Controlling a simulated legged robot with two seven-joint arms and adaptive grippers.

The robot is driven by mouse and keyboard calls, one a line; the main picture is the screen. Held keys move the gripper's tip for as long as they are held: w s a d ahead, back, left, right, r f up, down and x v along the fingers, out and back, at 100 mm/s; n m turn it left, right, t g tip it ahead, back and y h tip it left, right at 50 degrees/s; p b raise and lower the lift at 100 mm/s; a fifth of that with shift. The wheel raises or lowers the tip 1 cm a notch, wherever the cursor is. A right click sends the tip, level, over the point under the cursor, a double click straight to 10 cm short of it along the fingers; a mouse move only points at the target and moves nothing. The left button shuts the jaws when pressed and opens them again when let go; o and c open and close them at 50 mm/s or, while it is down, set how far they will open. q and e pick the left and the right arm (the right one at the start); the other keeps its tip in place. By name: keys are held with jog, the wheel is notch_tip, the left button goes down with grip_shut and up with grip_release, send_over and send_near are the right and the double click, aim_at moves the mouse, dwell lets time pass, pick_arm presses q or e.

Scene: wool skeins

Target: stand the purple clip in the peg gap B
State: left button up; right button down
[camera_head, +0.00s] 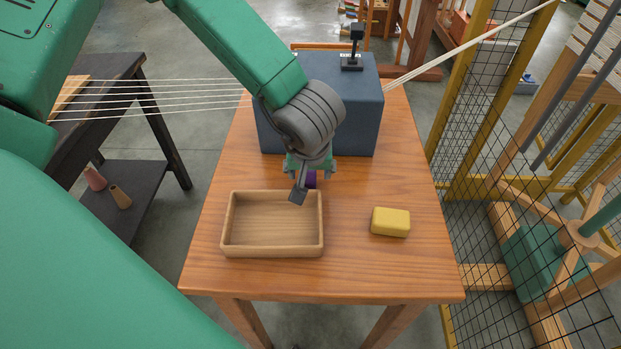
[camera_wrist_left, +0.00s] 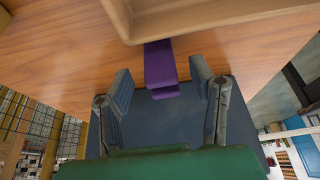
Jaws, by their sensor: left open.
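The purple clip (camera_head: 312,178) lies by the far side of the wooden tray and is mostly hidden behind my left gripper (camera_head: 301,188). In the left wrist view the purple clip (camera_wrist_left: 160,68) shows between the two fingers of my left gripper (camera_wrist_left: 161,80), with a gap on each side. That gripper is open and empty, pointing down over the clip. I cannot tell its exact height above it. The peg gap B cannot be made out; small pale labels (camera_head: 350,52) show at the far edge of the blue-grey block (camera_head: 364,110). My right gripper is not in view.
A wooden tray (camera_head: 272,253) stands empty at the front left of the table. A yellow block (camera_head: 390,222) lies to its right. A black clamp-like piece (camera_head: 353,50) stands on the blue-grey block. Pale strands (camera_head: 160,90) stretch out to both sides behind. The table's front right is clear.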

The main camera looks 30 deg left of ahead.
pick_arm(q)
jog(key=shift+a, duration=0.15)
jog(key=c, duration=1.1)
jog(key=shift+r, duration=0.15)
